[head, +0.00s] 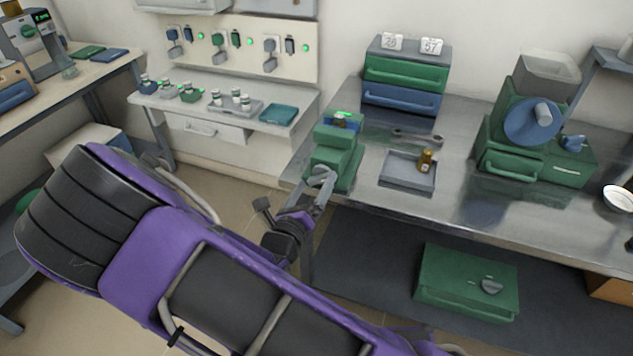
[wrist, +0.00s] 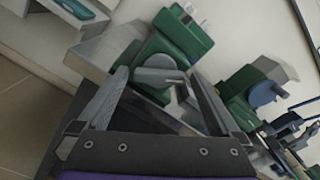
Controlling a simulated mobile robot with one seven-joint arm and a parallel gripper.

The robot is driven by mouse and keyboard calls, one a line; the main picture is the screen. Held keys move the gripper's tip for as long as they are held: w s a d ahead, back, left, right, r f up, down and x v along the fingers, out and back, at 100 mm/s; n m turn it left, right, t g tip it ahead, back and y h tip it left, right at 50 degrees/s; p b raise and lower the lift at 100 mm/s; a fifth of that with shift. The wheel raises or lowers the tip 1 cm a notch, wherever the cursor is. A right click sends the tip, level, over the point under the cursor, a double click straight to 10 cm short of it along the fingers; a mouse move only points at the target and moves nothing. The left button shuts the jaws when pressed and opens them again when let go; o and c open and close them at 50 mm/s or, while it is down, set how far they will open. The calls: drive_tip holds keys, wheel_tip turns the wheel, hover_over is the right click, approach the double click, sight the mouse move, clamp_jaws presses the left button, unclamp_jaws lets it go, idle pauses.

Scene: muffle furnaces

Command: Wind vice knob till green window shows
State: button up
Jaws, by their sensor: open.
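The green vice (head: 338,152) stands at the left front corner of the steel bench. Its grey knob (head: 321,175) faces my arm, and a small bright green patch (head: 342,114) shows at its top. My gripper (head: 315,196) is at the knob, in front of the vice. In the wrist view, my gripper (wrist: 159,76) is open, with one finger on each side of the knob (wrist: 160,77). The vice (wrist: 177,45) rises behind the knob there. I cannot tell whether the fingers touch the knob.
A steel tray (head: 394,178) with a brass-coloured cylinder (head: 426,160) is right of the vice. Green and blue drawers (head: 405,75) stand behind. A green machine with a blue disc (head: 532,120) is farther right. A green box (head: 466,282) is below the bench.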

drive_tip(key=shift+x, duration=1.05)
drive_tip(key=c, duration=1.1)
drive_tip(key=shift+m+p, duration=0.4)
drive_tip(key=shift+m, duration=1)
drive_tip(key=shift+c, duration=0.2)
drive_tip(key=shift+s, duration=0.1)
drive_tip(key=o, duration=1.1)
drive_tip(key=shift+o, duration=0.2)
